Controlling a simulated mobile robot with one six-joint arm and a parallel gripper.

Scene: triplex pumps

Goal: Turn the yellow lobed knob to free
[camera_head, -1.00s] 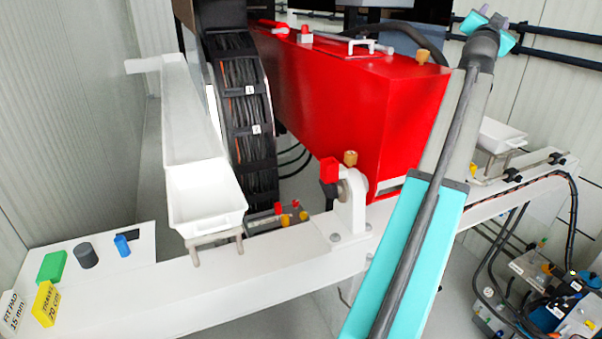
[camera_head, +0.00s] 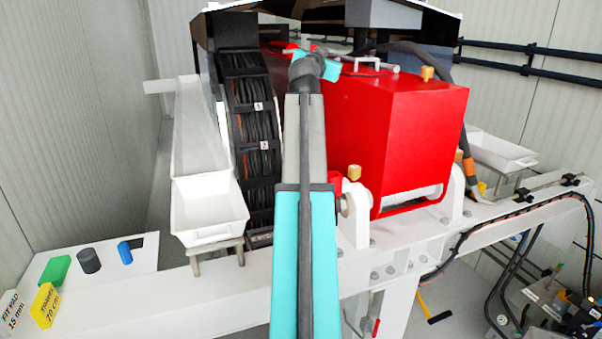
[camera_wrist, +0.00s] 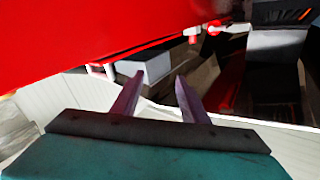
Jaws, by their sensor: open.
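Two small brass-yellow knobs show in the head view. One yellow knob (camera_head: 427,73) stands on top of the red housing, near its right end. The other yellow knob (camera_head: 354,172) sits on the white bracket at the housing's lower left corner. I cannot tell which is the lobed one. My gripper's fingers (camera_wrist: 160,78) are open and empty in the wrist view, with the red housing (camera_wrist: 80,35) close above them. No yellow knob shows in that view. In the head view my teal wrist is over the housing's left top edge, apart from both knobs; the fingertips are unclear there.
A black cable chain (camera_head: 252,130) stands left of the housing. White trays stand at left (camera_head: 208,228) and right (camera_head: 500,150). A white beam (camera_head: 235,290) crosses in front.

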